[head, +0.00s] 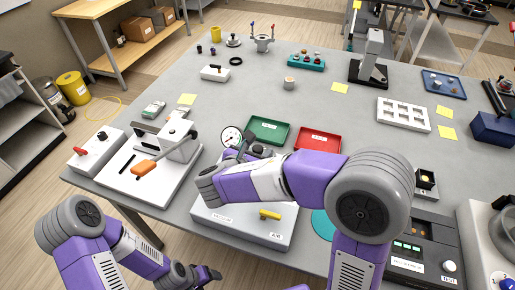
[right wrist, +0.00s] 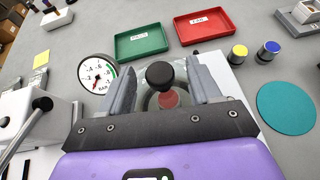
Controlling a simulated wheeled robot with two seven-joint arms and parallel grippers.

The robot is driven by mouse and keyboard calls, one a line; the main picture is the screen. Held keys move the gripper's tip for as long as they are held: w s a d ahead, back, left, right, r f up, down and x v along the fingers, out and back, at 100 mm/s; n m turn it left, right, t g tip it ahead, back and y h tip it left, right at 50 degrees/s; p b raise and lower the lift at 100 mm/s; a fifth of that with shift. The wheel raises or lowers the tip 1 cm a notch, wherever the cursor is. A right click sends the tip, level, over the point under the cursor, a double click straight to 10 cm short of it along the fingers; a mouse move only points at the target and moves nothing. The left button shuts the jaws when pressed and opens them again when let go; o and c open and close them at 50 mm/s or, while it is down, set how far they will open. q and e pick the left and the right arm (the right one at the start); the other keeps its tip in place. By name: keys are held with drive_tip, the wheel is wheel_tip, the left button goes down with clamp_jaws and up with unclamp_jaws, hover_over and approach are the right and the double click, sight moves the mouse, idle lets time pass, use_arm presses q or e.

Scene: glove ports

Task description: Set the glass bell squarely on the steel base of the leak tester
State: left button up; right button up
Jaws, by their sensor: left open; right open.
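The leak tester is a white box (head: 240,222) at the near edge of the table, with a yellow lever (head: 270,215) and a round gauge (head: 231,137), also in the right wrist view (right wrist: 97,73). My right gripper (head: 248,148) is open over its back part. In the right wrist view a black knob (right wrist: 160,74) stands between the two open fingers (right wrist: 163,86), apart from both. Clear glass of the bell shows around and below it, with a red disc (right wrist: 168,99) seen through it. The steel base is mostly hidden. My left gripper (head: 203,275) is open and empty, low at the near edge.
Green (head: 268,130) and red (head: 318,139) trays lie just behind the tester. A white press with an orange handle (head: 145,167) stands left. A teal disc (right wrist: 286,108) and two small capped cylinders lie right. A black test unit (head: 425,245) is further right.

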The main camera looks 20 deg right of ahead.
drive_tip(key=v, duration=0.6)
drive_tip(key=shift+s+p, duration=0.15)
drive_tip(key=shift+p, duration=0.25)
drive_tip(key=shift+a+r, duration=0.1)
drive_tip(key=shift+r, duration=0.05)
